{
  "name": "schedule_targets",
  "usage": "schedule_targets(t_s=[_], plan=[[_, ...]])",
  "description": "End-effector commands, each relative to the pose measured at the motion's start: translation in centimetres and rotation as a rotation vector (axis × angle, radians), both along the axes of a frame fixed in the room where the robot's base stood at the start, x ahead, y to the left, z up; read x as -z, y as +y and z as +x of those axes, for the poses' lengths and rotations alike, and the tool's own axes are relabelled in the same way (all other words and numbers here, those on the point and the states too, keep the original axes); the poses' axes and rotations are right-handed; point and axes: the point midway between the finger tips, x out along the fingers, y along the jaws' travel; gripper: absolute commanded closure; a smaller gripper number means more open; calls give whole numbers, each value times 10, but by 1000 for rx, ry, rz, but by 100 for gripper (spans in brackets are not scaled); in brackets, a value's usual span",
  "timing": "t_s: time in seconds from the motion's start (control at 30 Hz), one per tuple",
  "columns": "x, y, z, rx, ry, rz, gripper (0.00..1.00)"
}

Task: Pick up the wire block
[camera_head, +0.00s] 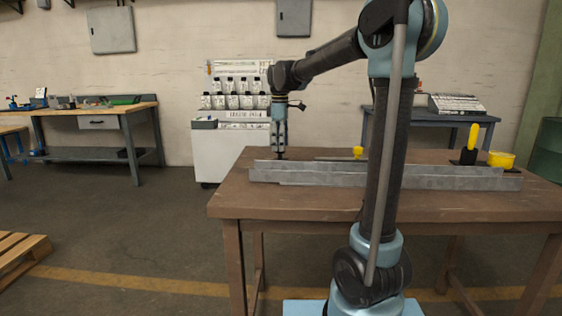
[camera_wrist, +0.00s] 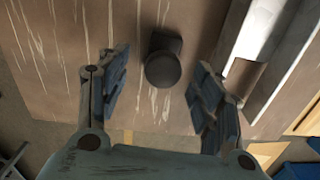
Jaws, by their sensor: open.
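A small dark block with a rounded end (camera_wrist: 163,62), which I take to be the wire block, stands on the brown table (camera_wrist: 60,70). In the wrist view it lies between my two open fingers, with a gap on both sides. My gripper (camera_head: 279,142) points down over the table's left part, behind the grey metal rail (camera_head: 400,178). It is open and holds nothing. The gripper also shows in the wrist view (camera_wrist: 160,90). In the head view the rail and my fingers hide most of the block, and the height gap to it is hard to tell.
The long rail runs close along the block's right side in the wrist view (camera_wrist: 262,65). A black block with a yellow handle (camera_head: 467,152), a yellow cup (camera_head: 501,160) and a small yellow piece (camera_head: 357,152) stand farther right. Left of the block the tabletop is bare.

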Motion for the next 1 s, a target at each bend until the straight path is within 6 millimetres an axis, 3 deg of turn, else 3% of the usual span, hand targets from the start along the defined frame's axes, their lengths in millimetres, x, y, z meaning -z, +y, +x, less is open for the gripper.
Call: schedule_targets(t_s=[0.27,0.6,0.93,0.97,1.0], plan=[[17,0,0,1,0,0,40],[58,0,-2,1,0,0,40],[65,-1,-2,2,0,0,40],[65,-1,-2,2,0,0,42],[65,-1,-2,2,0,0,51]])
